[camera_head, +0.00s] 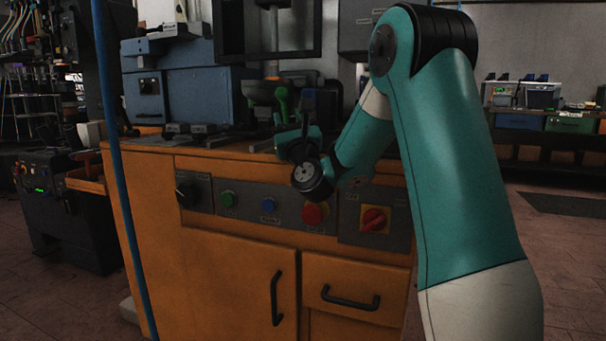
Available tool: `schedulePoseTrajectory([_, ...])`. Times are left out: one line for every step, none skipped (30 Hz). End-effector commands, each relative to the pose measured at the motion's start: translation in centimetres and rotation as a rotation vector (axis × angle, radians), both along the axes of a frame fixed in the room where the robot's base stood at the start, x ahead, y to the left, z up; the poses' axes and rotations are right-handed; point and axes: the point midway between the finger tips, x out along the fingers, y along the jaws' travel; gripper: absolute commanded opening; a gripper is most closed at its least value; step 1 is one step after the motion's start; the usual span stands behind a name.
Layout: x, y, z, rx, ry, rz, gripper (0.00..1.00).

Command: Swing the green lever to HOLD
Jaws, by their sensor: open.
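The green lever (282,102) stands roughly upright on the press above the worktop, near the middle of the view. Its lower end is hidden behind my wrist and gripper. My gripper (285,130) is open, just in front of and below the lever's visible part. It is small and dark here, so I cannot tell whether its fingers touch the lever or stand around it. The HOLD mark cannot be made out.
The orange cabinet (220,265) carries a grey panel with a black knob (187,194), a green button (228,199), a blue button (268,205), a red button (314,214) and a red-yellow switch (374,219). A blue box (150,85) stands behind left.

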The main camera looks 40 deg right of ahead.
Motion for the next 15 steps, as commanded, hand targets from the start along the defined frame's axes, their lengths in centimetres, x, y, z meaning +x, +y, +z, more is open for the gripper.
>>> schedulePoseTrajectory([-0.7, 0.3, -1.4, -0.001, -0.002, 0.0, 0.42])
schedulePoseTrajectory([-1.2, 0.5, -1.7, -0.001, -0.002, 0.0, 0.42])
schedulePoseTrajectory([-1.7, 0.7, -2.1, 0.0, -0.002, 0.001, 0.42])
schedulePoseTrajectory([-2.2, 0.9, -2.4, -0.001, -0.003, 0.001, 0.42])
schedulePoseTrajectory([-2.6, 1.1, -2.7, -0.001, -0.003, 0.001, 0.42])
schedulePoseTrajectory([-3.2, 1.4, -3.1, 0.0, -0.003, 0.0, 0.42])
schedulePoseTrajectory([-3.6, 1.5, -3.4, -0.001, -0.004, 0.001, 0.42])
schedulePoseTrajectory([-4.1, 1.8, -3.7, -0.001, -0.004, 0.001, 0.42])
schedulePoseTrajectory([-4.7, 2.0, -4.1, -0.001, -0.004, 0.001, 0.42])
schedulePoseTrajectory([-5.1, 2.2, -4.5, -0.001, -0.004, 0.001, 0.42])
schedulePoseTrajectory([-5.6, 2.4, -4.7, -0.001, -0.005, 0.0, 0.42])
schedulePoseTrajectory([-6.1, 2.6, -5.1, 0.0, -0.005, 0.0, 0.42])
schedulePoseTrajectory([-6.5, 2.8, -5.3, -0.001, -0.006, 0.0, 0.42])
schedulePoseTrajectory([-6.9, 3.0, -5.6, -0.001, -0.005, 0.0, 0.42])
schedulePoseTrajectory([-7.4, 3.2, -5.8, -0.001, -0.006, 0.0, 0.42])
